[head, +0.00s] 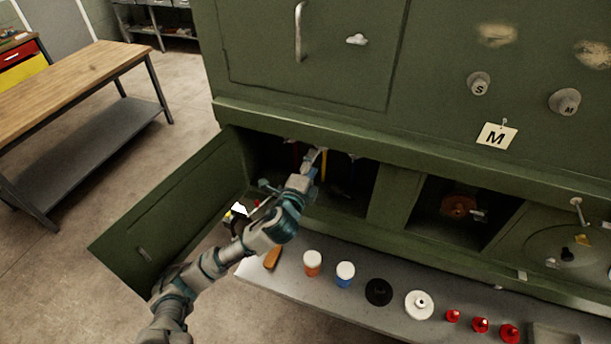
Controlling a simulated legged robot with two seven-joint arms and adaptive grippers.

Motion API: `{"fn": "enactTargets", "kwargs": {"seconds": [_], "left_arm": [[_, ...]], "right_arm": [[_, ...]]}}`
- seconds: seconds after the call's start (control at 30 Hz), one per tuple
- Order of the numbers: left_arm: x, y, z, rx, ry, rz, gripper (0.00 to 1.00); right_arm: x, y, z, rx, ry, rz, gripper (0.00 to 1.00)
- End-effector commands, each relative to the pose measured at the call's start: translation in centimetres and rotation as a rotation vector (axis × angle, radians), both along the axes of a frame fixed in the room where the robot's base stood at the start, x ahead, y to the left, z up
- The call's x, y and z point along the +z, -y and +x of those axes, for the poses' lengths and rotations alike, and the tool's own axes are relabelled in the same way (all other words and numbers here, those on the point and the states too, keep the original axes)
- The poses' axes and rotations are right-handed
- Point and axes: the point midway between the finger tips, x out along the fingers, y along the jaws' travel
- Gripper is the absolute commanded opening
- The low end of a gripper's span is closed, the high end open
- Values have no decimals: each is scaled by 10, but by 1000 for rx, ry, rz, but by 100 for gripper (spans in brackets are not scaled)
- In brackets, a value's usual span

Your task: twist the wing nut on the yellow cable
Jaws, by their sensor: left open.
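The yellow cable (324,166) hangs inside the open compartment of the green cabinet, and only a short stretch of it shows. My left gripper (316,160) reaches into the compartment opening, with its tips close beside the yellow cable. It is open. I cannot tell whether it touches the cable. The wing nut cannot be made out; it is too small or hidden by the gripper and the shadow. My right gripper is not in view.
The open compartment door (165,213) stands left of my arm. A red cable (295,155) hangs left of the yellow one. The grey ledge (310,298) below holds an orange jar (312,263), a blue jar (345,274), discs and red knobs. A wooden-topped table (75,80) stands at left.

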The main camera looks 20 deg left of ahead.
Motion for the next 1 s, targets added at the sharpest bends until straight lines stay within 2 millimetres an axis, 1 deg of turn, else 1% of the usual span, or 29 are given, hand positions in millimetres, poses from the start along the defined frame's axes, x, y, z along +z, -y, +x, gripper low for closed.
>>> {"fn": "enactTargets", "kwargs": {"seconds": [0.03, 0.1, 0.2, 0.33, 0.5, 0.9, 0.97, 1.0], "left_arm": [[-1, 0, -13, -2, -1, 0, 62], [-1, -1, -27, -1, -1, 1, 62], [-1, -2, -44, 0, -1, 1, 62], [-2, -2, -58, 0, -2, 0, 62], [-2, -2, -64, 0, -2, 0, 62], [-2, -2, -64, 1, -2, -1, 62], [-5, -2, -64, 1, -11, -11, 62], [-11, -2, -66, 3, -26, -28, 62]], "right_arm": [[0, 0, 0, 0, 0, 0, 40], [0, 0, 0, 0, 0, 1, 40], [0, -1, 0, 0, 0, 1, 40], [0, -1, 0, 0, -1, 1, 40], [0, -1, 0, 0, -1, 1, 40], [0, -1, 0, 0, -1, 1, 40], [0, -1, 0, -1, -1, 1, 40], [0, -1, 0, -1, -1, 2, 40]]}}
